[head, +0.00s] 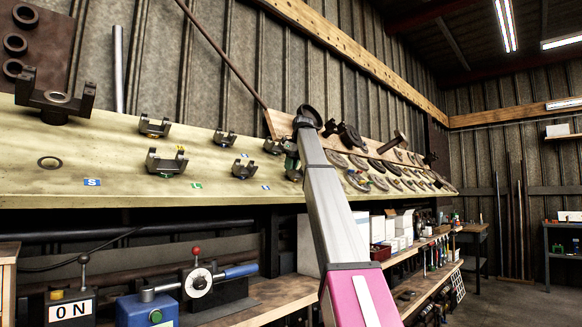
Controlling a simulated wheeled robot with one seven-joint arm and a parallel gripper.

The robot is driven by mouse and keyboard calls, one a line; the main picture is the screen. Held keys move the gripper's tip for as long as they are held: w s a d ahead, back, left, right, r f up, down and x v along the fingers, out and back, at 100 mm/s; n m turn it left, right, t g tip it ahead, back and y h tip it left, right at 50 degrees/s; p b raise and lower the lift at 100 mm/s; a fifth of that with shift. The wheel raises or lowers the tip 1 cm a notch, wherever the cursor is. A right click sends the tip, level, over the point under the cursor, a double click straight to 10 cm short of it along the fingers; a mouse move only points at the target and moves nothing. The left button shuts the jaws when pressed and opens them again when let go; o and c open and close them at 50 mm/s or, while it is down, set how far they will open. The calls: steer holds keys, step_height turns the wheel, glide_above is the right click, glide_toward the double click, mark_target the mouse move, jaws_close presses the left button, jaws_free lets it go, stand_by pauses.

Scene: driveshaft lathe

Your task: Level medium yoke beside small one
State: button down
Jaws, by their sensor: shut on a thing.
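Several dark metal yokes sit on the pale sloped board. The biggest yoke (57,97) is at the far left. A mid-sized yoke (167,163) stands prongs up at the front, with another yoke (154,127) behind it. Smaller yokes are to the right, one at the front (244,170), one behind (224,138) and one (272,147) near my arm. Another dark piece (293,173) touches the arm's outline and is partly hidden. My arm reaches up across the board. My gripper is hidden behind it, so what it holds does not show.
The board (130,185) has a round hole at left and small labels, one reading S (92,182). Many discs (357,181) crowd its right half. A long thin rod (222,55) leans above it. Below are a blue machine (147,310), an ON box (70,308) and shelves with white boxes.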

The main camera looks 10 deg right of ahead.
steer(key=shift+s+f, duration=0.2)
steer(key=shift+f, duration=0.1)
steer(key=c, duration=1)
jaws_free()
steer(key=shift+r, duration=0.1)
steer(key=shift+o, duration=0.2)
